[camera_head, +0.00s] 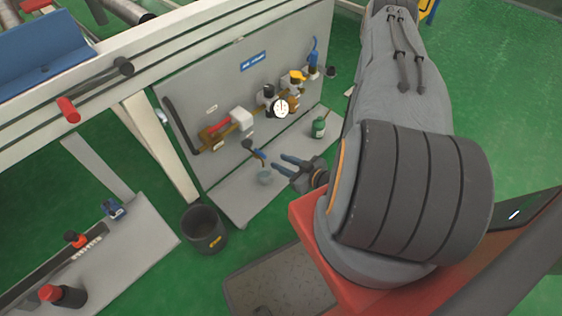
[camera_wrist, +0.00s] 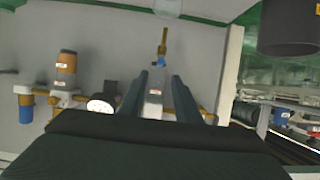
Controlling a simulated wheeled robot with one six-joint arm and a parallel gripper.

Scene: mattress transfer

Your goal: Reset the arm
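My gripper (camera_head: 280,164) shows in the head view in front of the grey pipe panel, beside my large grey arm. Its two dark fingers are apart, with nothing seen between them. They point left toward a small blue-handled valve (camera_head: 257,154). In the wrist view my gripper (camera_wrist: 160,76) also has its fingers apart. A brass fitting (camera_wrist: 163,42) and a white block lie beyond and between them in the picture; the distance is unclear. My arm covers the right middle of the head view.
The grey panel (camera_head: 185,80) carries brass pipes, a round gauge (camera_head: 281,107) and valves. A dark bin (camera_head: 204,229) is on the green floor. A white-framed conveyor is at upper left. Open floor lies at upper right.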

